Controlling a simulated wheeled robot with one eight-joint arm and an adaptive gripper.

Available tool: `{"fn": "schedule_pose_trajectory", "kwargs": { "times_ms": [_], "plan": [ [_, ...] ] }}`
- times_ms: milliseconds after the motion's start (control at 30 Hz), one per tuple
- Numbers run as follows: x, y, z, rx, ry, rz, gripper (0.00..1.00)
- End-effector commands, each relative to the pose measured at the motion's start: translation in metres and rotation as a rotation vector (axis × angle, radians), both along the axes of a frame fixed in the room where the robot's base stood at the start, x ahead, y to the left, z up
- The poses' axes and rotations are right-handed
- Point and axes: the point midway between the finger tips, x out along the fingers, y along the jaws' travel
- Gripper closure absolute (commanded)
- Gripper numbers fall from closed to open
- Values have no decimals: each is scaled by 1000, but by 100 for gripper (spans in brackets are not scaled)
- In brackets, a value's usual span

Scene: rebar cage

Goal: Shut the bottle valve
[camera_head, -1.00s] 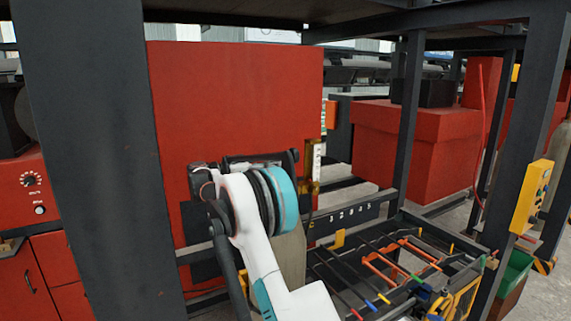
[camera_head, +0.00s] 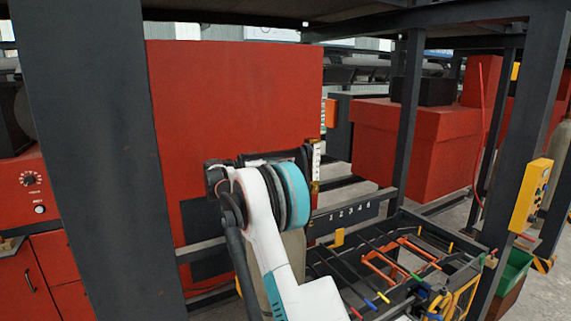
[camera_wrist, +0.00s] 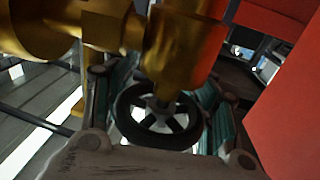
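In the wrist view, a black spoked handwheel (camera_wrist: 160,128) sits below a brass valve body (camera_wrist: 178,45). My gripper (camera_wrist: 163,88) has its two teal-padded fingers spread, one on each side of the wheel. The wheel's edges lie close to both pads; I cannot tell whether they touch. In the head view, the beige-grey bottle (camera_head: 293,248) stands behind my arm, partly covered by it. The valve's wheel is hidden there behind my wrist and gripper.
A large red panel (camera_head: 235,95) stands directly behind my gripper. A dark post (camera_head: 85,150) rises at the left, another (camera_head: 408,120) right of the bottle. A rack of rods and tools (camera_head: 390,265) lies at lower right. A yellow control box (camera_head: 531,195) hangs farther right.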

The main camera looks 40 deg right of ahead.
Motion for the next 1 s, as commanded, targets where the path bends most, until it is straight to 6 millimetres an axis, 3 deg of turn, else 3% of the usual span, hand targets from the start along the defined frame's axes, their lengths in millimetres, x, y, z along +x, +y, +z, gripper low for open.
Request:
{"fn": "schedule_pose_trajectory", "kwargs": {
  "times_ms": [1000],
  "plan": [
    [-12, 9, 2, -2, 1, -414, 76]
  ]
}}
